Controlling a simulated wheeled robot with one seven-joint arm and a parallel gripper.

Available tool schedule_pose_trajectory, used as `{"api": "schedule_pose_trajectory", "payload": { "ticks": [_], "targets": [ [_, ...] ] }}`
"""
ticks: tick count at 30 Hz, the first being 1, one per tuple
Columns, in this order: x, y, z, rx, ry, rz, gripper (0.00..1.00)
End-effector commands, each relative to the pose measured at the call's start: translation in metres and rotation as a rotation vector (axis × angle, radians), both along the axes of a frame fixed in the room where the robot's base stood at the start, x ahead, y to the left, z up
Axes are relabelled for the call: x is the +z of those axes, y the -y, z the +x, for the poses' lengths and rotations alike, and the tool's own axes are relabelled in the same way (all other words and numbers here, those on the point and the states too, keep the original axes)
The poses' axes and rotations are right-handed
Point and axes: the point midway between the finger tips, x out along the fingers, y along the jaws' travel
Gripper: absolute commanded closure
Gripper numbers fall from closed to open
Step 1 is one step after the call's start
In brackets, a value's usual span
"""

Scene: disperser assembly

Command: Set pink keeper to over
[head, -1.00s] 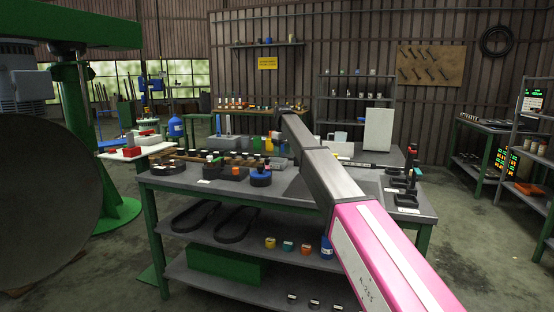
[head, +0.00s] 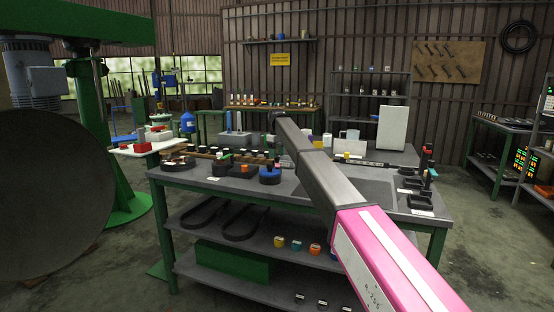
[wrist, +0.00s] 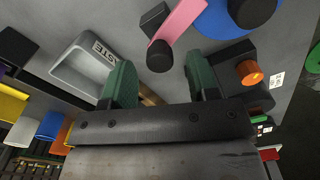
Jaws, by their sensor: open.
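In the wrist view, a pink flat bar (wrist: 182,18), which looks like the pink keeper, runs beside a blue round base (wrist: 222,18). A black block (wrist: 152,20) is at its left and a black round knob (wrist: 160,56) at its lower end. My gripper (wrist: 160,68) is open, its two green fingers wide apart. In the picture the black knob lies between the fingertips; I see no contact, and the height gap is unclear.
A grey tray marked "WASTE" (wrist: 72,76) lies left of the fingers. A black block with an orange knob (wrist: 250,73) is close to the right finger. Black holders (head: 414,190) stand at the bench's right.

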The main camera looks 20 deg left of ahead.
Motion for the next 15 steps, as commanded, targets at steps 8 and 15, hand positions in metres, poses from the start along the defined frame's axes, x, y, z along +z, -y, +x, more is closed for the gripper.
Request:
{"api": "schedule_pose_trajectory", "payload": {
  "ticks": [8,15],
  "targets": [
    [-0.025,0.000,0.000,0.000,0.000,0.000,0.46],
    [-0.025,0.000,0.000,0.000,0.000,0.000,0.55]
  ]
}}
